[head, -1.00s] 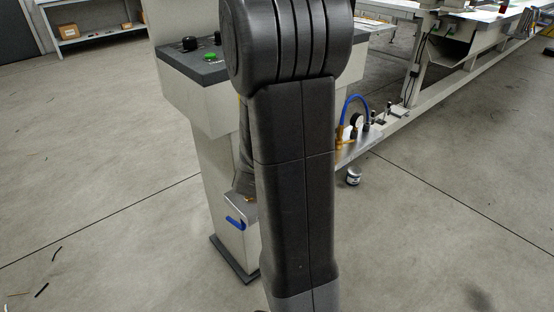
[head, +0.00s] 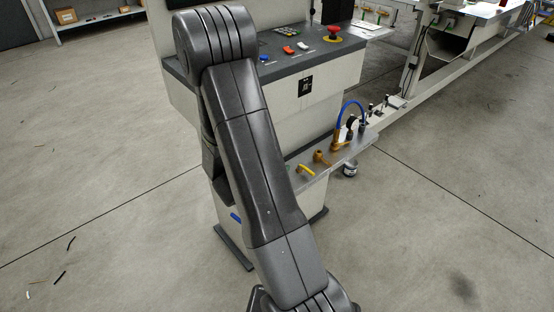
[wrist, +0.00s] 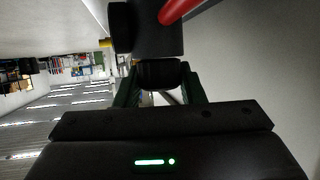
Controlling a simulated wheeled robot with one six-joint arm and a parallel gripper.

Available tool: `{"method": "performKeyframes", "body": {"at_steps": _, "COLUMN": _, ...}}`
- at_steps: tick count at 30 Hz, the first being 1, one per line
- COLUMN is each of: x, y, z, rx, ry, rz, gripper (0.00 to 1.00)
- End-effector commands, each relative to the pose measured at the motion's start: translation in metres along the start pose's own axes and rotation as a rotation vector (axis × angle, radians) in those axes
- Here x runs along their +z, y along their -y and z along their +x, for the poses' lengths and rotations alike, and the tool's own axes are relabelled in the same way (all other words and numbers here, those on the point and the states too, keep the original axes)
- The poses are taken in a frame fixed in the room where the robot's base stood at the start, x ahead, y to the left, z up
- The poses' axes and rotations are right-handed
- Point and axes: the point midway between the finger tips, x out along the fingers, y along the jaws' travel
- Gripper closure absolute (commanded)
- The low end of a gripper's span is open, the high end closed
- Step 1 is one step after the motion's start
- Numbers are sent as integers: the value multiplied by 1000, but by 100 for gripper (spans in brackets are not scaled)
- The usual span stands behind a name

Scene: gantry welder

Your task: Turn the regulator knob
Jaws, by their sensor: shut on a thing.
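In the wrist view a round black knob (wrist: 160,75) sits between the two dark green fingers of my gripper (wrist: 160,70). The fingers are shut on its sides. The knob is on the underside, as pictured, of a larger black body (wrist: 157,30), which fits a regulator. A red hose or bar (wrist: 180,9) runs from its upper right, and a brass-coloured fitting (wrist: 105,43) shows at its left. In the head view my arm hides the gripper, the knob and the regulator. Whether the knob is turned cannot be told.
A grey control console (head: 310,55) with a red mushroom button (head: 334,32) stands behind my arm. Its lower shelf (head: 318,165) carries a yellow-handled valve (head: 306,169) and a blue hose (head: 350,106). A small canister (head: 350,170) stands below. The floor at right is clear.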

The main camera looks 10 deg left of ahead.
Motion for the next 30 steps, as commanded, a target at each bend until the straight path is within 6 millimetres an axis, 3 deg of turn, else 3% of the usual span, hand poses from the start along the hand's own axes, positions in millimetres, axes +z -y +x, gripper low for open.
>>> {"method": "performKeyframes", "body": {"at_steps": 21, "x": -2, "y": 1, "z": 1, "rx": 64, "ry": -6, "rz": 30, "gripper": 87}}
{"method": "performKeyframes", "body": {"at_steps": 22, "x": -2, "y": 1, "z": 1, "rx": 64, "ry": -6, "rz": 30, "gripper": 58}}
{"method": "performKeyframes", "body": {"at_steps": 24, "x": -2, "y": 1, "z": 1, "rx": 64, "ry": -5, "rz": 30, "gripper": 45}}
{"method": "performKeyframes", "body": {"at_steps": 30, "x": -1, "y": 0, "z": 0, "rx": 64, "ry": -3, "rz": 29, "gripper": 43}}
